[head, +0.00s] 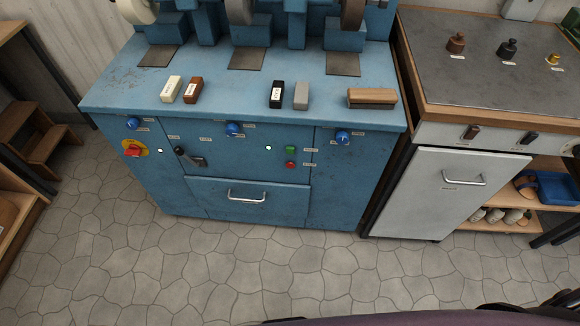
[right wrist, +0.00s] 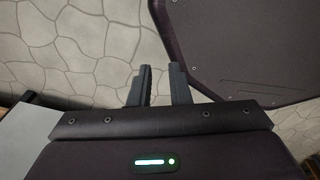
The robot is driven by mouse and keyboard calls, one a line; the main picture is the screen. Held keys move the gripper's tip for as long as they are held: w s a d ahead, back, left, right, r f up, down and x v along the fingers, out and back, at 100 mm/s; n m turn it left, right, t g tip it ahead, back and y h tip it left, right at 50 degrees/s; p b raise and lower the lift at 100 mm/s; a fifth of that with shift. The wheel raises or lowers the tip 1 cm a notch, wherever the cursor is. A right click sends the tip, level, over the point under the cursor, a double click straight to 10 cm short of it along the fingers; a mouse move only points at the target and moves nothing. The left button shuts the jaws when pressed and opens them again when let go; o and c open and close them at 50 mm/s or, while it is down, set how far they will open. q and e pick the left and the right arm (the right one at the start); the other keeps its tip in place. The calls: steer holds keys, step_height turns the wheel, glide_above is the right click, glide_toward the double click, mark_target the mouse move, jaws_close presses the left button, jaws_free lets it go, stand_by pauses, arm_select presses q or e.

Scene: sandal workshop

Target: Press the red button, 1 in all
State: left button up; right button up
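The small red button (head: 290,164) is on the front panel of the blue grinding machine (head: 240,192), right of centre and just below a green button (head: 290,149). My right gripper (right wrist: 160,72) shows only in the right wrist view. Its two dark fingers stand apart with a narrow gap and nothing between them, above the stone floor and far from the panel. My left gripper is in neither view.
A red-and-yellow rotary switch (head: 134,149) and a black lever (head: 192,157) are on the panel's left. A drawer handle (head: 247,196) sticks out below. A grey cabinet (head: 440,190) stands to the right. The stone floor (head: 210,270) in front is clear.

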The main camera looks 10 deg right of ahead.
steer(key=shift+a, duration=0.15)
jaws_close()
steer(key=shift+d, duration=0.2)
stand_by(1.0)
steer(key=shift+w, duration=0.1)
